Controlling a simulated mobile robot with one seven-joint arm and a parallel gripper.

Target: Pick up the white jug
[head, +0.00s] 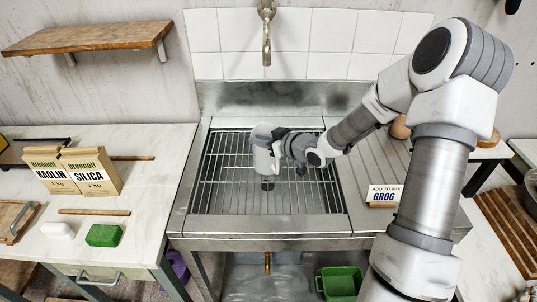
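The white jug (263,160) is upright over the metal grating of the sink (225,184), below the tap. Its open top looks grey inside. My gripper (279,146) is at the jug's right side, close against its upper part, with my arm reaching in from the right. The fingers are small, dark and partly hidden, so I cannot tell whether they are closed on the jug. I also cannot tell whether the jug's base touches the grating.
The tap (267,30) hangs above the sink. Kaolin (55,172) and silica (92,172) packs, a green block (103,236) and a white block (58,230) are on the left table. A grog sign (383,196) stands right. The grating around the jug is clear.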

